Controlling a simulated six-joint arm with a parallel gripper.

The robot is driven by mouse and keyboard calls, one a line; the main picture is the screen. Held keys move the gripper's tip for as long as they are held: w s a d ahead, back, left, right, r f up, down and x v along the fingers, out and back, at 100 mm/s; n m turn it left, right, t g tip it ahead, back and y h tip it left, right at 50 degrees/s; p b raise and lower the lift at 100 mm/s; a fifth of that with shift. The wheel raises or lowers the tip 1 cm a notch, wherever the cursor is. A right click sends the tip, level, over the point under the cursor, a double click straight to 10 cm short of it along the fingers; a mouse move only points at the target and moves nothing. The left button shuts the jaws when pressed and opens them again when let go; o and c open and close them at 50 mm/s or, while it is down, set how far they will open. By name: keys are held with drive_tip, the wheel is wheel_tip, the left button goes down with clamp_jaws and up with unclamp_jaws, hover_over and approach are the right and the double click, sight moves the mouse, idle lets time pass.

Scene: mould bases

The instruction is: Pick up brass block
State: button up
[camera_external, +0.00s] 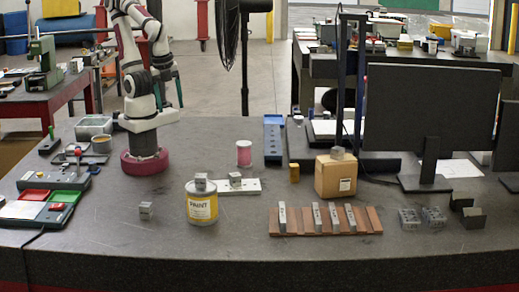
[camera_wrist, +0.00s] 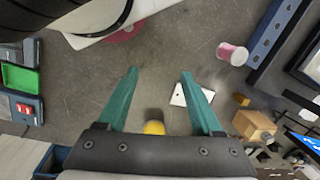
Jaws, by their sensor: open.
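The brass block (camera_external: 294,172) is a small yellow-brown upright block. It stands on the dark table just left of the cardboard box in the external view. In the wrist view the brass block (camera_wrist: 241,99) is small and lies to the right of both fingers, near the box.
The cardboard box (camera_external: 336,177) carries a small grey block. A blue rail (camera_external: 272,141) and a pink spool (camera_external: 244,153) stand behind and left of the brass block. A paint can (camera_external: 202,203), white plate (camera_external: 247,188) and brown rack (camera_external: 325,221) are nearer the front.

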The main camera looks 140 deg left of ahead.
drive_tip(key=shift+o, duration=0.2)
drive_tip(key=w+a+f+h, duration=0.1)
drive_tip(key=w+a+h, duration=0.3)
drive_tip(key=w, duration=0.4)
drive_tip(key=w+a+h, duration=0.4)
drive_tip(key=w, duration=0.4)
drive_tip(key=m+t, duration=0.1)
drive_tip(key=t, duration=0.9)
approach(294, 164)
drive_tip(key=shift+w+d+f+h, duration=0.15)
drive_tip(key=shift+w+d+f, duration=0.25)
drive_tip(key=shift+w+f, duration=0.2)
drive_tip(key=shift+w+d+f+h, duration=0.15)
drive_tip(key=shift+w+d+f, duration=0.2)
drive_tip(key=shift+w+f, duration=0.2)
drive_tip(key=x, duration=0.5)
drive_tip(key=shift+w+d, duration=0.15)
drive_tip(key=shift+w, duration=0.15)
clamp_jaws()
